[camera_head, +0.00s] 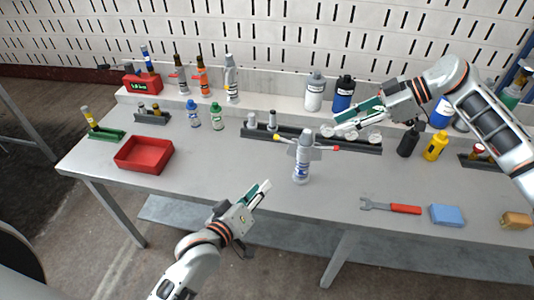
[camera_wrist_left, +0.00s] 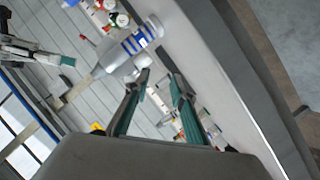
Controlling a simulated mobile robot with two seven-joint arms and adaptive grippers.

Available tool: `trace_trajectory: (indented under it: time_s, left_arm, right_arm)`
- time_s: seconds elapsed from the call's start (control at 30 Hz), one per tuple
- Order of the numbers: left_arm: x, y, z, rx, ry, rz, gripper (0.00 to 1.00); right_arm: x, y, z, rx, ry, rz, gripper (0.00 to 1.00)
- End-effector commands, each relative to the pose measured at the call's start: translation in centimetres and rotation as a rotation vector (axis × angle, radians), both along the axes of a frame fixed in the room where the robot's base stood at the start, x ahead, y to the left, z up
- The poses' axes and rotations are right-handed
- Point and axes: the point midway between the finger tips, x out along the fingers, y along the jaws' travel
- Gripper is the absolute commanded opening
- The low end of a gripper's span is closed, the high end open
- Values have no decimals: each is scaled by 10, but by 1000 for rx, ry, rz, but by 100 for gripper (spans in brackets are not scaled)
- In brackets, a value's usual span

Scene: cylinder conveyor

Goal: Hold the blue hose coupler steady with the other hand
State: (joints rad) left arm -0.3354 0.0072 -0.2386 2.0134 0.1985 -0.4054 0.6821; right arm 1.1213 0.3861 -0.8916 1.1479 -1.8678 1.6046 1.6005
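No part stands out clearly as a blue hose coupler. The closest match is a pale grey, bottle-shaped piece with blue markings (camera_head: 302,172), upright on the front middle of the table. A grey block and a thin rod with yellow and red ends show at its upper part. It also shows tilted in the left wrist view (camera_wrist_left: 140,38), just beyond the fingertips. My left gripper (camera_head: 266,187) is open and empty, in front and left of the piece, not touching it. My right gripper (camera_head: 342,131) is above the table, behind and right of it; its finger gap is unclear.
A red tray (camera_head: 145,170) is at the left. A wrench with a red handle (camera_head: 405,209) and a blue block (camera_head: 446,215) lie at the front right. A dark rail (camera_head: 262,132) runs behind the piece. Bottles line the back ledge. The front left is clear.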

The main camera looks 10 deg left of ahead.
Motion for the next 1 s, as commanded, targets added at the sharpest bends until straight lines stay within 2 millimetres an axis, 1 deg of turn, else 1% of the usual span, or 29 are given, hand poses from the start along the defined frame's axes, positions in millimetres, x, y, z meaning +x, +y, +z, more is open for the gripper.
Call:
trace_trajectory:
  time_s: [0.03, 0.1, 0.2, 0.33, 0.43, 0.57, 0.8, 1.0]
  left_arm:
    - [14, -2, 18, -103, -12, 30, 24]
    - [29, -4, 37, -235, -18, 63, 24]
    - [44, -5, 59, -393, -24, 96, 24]
    - [56, -7, 78, -529, -28, 117, 24]
    - [61, -8, 85, -580, -29, 123, 24]
    - [71, -10, 87, -598, -29, 126, 24]
    - [105, -18, 85, -596, -30, 125, 24]
    - [127, -23, 83, -593, -28, 126, 24]
  right_arm:
    - [0, 0, 0, 0, 0, 0, 28]
    - [0, 0, 0, 0, 0, 0, 28]
    - [0, 0, 0, 0, 0, 0, 28]
    - [0, 0, 0, 0, 0, 0, 28]
    - [0, 0, 0, 0, 0, 0, 28]
    - [0, 0, 0, 0, 0, 0, 28]
    - [0, 0, 0, 0, 0, 0, 28]
    - [0, 0, 0, 0, 0, 0, 28]
